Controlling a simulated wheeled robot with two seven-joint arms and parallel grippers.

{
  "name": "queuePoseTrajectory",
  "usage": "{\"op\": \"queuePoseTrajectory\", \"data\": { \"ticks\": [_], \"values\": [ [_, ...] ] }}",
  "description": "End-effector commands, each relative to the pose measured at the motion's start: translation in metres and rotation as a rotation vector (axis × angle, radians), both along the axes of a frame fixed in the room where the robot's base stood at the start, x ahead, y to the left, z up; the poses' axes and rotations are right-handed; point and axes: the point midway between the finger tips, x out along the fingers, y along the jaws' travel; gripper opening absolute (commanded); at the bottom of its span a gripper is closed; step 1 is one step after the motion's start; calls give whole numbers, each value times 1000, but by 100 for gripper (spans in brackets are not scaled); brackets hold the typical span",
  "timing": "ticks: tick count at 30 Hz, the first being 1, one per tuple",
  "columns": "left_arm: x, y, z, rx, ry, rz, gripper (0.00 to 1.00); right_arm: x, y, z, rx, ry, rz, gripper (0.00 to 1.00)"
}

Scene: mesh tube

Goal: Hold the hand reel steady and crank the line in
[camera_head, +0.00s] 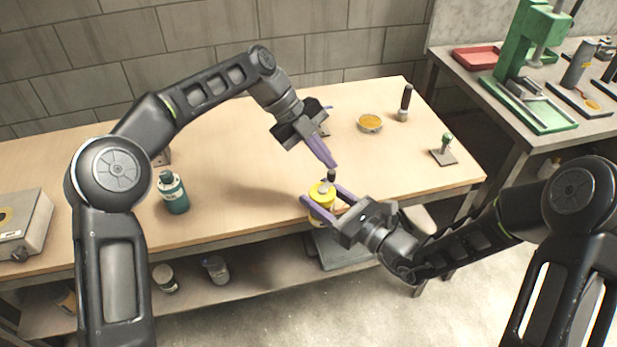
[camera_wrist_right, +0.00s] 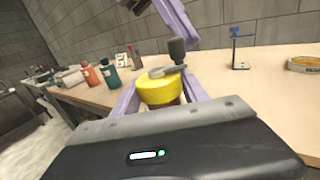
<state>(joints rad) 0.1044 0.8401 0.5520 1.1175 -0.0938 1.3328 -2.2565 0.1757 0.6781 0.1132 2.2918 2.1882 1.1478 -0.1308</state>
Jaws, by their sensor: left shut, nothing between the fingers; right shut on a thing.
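The hand reel (camera_head: 321,199) is a yellow drum near the table's front edge, with a grey crank arm and a dark knob on top. In the right wrist view the yellow reel (camera_wrist_right: 160,90) sits between my purple fingers, its dark crank knob (camera_wrist_right: 177,48) standing upright. My right gripper (camera_head: 324,194) is shut on the reel from the front right. My left gripper (camera_head: 334,165) is shut and empty, its fingertips pointing down just above the knob. I cannot tell whether they touch it. The line cannot be made out.
A teal bottle (camera_head: 173,192) stands on the wooden table (camera_head: 235,165) to the left. An amber dish (camera_head: 370,123), a dark-handled tool (camera_head: 405,103) and a green-knobbed stand (camera_head: 444,150) are at the right. A green press (camera_head: 530,60) stands on the side bench. The table's middle is clear.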

Motion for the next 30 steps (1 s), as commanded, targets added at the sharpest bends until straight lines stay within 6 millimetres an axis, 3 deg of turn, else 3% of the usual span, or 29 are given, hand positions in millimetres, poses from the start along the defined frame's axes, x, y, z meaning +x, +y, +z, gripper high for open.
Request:
{"op": "queuePoseTrajectory", "data": {
  "ticks": [19, 30],
  "values": [
    [-13, -8, -1, 2, 4, -3, 0, 2, -3, 0, 1, 1, -8, 5],
    [1, 4, 0, 3, 2, 13, 0, 2, -2, 0, 0, 0, -6, 5]
  ]
}}
